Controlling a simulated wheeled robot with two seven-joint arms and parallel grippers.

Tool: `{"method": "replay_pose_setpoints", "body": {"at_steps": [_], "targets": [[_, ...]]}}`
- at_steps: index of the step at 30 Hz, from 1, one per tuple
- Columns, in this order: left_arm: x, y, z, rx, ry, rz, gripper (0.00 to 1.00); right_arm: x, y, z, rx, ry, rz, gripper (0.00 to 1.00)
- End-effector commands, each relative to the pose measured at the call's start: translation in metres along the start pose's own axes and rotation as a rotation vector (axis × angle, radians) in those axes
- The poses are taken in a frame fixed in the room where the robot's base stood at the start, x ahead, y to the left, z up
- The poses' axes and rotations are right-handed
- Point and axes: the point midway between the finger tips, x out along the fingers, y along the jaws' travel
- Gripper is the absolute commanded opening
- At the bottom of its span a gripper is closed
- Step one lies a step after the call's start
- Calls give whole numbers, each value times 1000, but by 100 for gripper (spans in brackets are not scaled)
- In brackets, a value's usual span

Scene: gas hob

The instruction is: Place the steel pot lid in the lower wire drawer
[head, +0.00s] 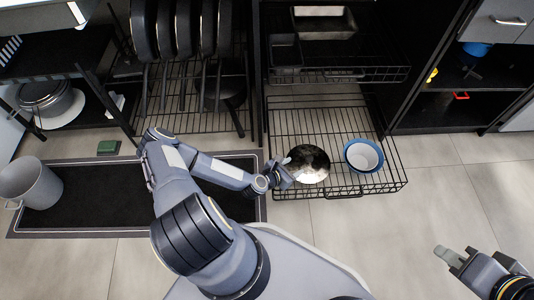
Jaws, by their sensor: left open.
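The steel pot lid (312,164) is a shiny round disc with dark reflections. It lies in the pulled-out lower wire drawer (385,187), in the left front part. My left gripper (287,170) is open at the lid's left edge, over the drawer's left side; whether it touches the lid I cannot tell. My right gripper (452,255) is at the lower right over the floor, away from the drawer. Its finger gap does not show clearly.
A blue-rimmed white bowl (363,156) sits in the drawer, right of the lid. An upper wire drawer (380,75) with tins is above and behind. Several pans (180,30) hang at the rack's left. A grey bucket (30,182) stands on a dark mat (100,205). Floor at right is clear.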

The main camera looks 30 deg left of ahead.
Motion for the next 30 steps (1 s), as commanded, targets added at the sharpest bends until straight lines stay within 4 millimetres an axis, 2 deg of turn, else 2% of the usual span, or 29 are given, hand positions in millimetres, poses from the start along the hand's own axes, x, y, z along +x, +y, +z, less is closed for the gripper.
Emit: {"method": "replay_pose_setpoints", "body": {"at_steps": [4, 8, 14, 18, 22, 27, 30], "targets": [[-8, 11, 17, 197, 33, -70, 52, 0, 0, 0, 0, 0, 0, 24], [-26, 26, 44, 526, 96, -187, 52, 0, 0, 0, 0, 0, 0, 24], [-76, 51, 102, 1064, 204, -364, 52, 0, 0, 0, 0, 0, 0, 24], [-125, 63, 152, 1406, 273, -466, 52, 0, 0, 0, 0, 0, 0, 24], [-179, 64, 197, 1676, 318, -543, 52, 0, 0, 0, 0, 0, 0, 24], [-256, 47, 244, 1968, 323, -619, 52, 0, 0, 0, 0, 0, 0, 24], [-301, 29, 261, 2116, 284, -651, 52, 0, 0, 0, 0, 0, 0, 24]]}}
